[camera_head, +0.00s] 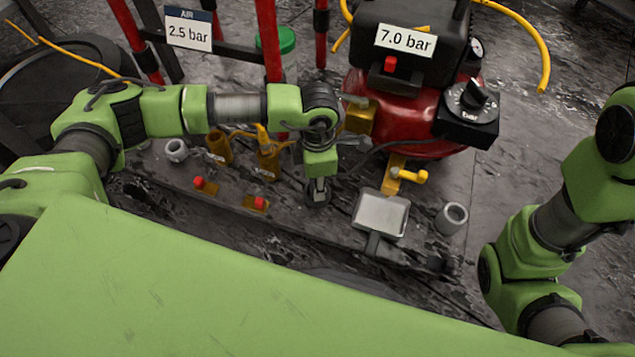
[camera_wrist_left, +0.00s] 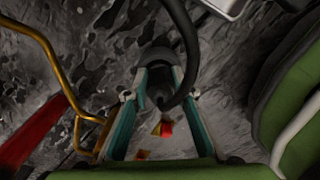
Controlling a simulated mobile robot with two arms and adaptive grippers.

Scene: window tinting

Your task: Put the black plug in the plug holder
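My left gripper (camera_head: 318,190) points down over the dark platform, low above it or at its surface. In the left wrist view my left gripper (camera_wrist_left: 161,75) has a dark round piece between its fingertips, and a black cord (camera_wrist_left: 186,45) loops in between the fingers. This dark piece looks like the black plug (camera_wrist_left: 159,58), gripped at the tips; its lower end is hidden. In the head view a dark round shape shows at the fingertips, and I cannot tell plug from holder there. I cannot identify the plug holder for certain. My right gripper is out of view.
A red compressor (camera_head: 420,100) stands behind, at right. A grey square tray (camera_head: 381,214) lies right of my left gripper. Grey cups stand at left (camera_head: 176,150) and right (camera_head: 452,218). Red-buttoned yellow pieces (camera_head: 256,203) and yellow bottles (camera_head: 267,160) are to the left.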

